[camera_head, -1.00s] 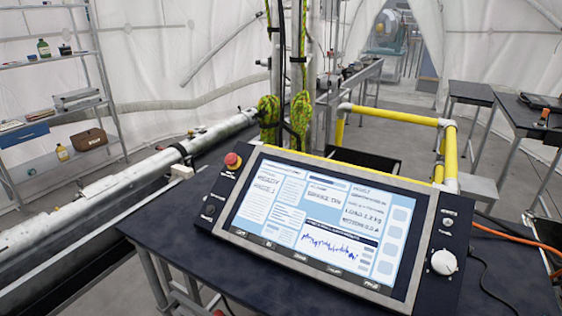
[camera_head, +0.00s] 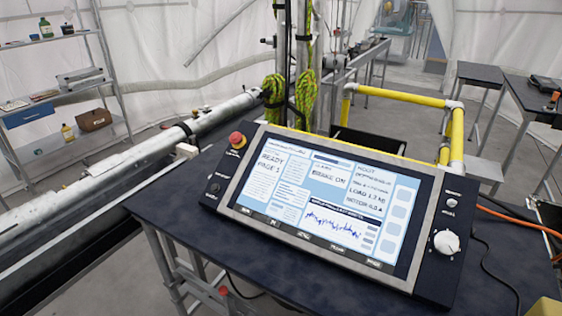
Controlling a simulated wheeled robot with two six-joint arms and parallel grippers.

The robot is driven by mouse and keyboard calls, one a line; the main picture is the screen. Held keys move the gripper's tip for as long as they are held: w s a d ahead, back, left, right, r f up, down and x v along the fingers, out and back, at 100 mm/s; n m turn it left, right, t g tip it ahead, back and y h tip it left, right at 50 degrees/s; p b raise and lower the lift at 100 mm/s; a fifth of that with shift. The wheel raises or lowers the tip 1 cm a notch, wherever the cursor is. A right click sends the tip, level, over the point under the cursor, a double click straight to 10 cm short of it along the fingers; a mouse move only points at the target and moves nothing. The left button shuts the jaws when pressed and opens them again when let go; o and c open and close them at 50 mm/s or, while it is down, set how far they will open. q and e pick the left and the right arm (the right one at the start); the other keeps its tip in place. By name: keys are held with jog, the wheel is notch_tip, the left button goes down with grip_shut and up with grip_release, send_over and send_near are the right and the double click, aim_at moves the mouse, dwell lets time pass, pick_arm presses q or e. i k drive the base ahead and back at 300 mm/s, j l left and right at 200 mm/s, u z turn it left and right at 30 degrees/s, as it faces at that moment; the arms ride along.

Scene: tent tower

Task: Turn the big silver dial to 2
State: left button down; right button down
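The big dial (camera_head: 446,242) is a round, whitish-silver knob at the right end of the control console (camera_head: 428,274). Its marks are too small to read, so I cannot tell its setting. The console stands tilted on a dark table and has a lit screen (camera_head: 320,205) showing "READY PAGE 1" and "BRAKE ON". Neither of my grippers is in view, and nothing touches the dial.
A red mushroom button (camera_head: 237,140) is at the console's left end. The dark table (camera_head: 165,205) is bare at left. A yellow rail (camera_head: 457,135) stands behind the console. A black cable (camera_head: 492,268) and orange cable (camera_head: 515,219) run at right. Shelves stand far left.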

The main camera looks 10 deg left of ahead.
aim_at(445, 244)
jog(key=z, duration=0.85)
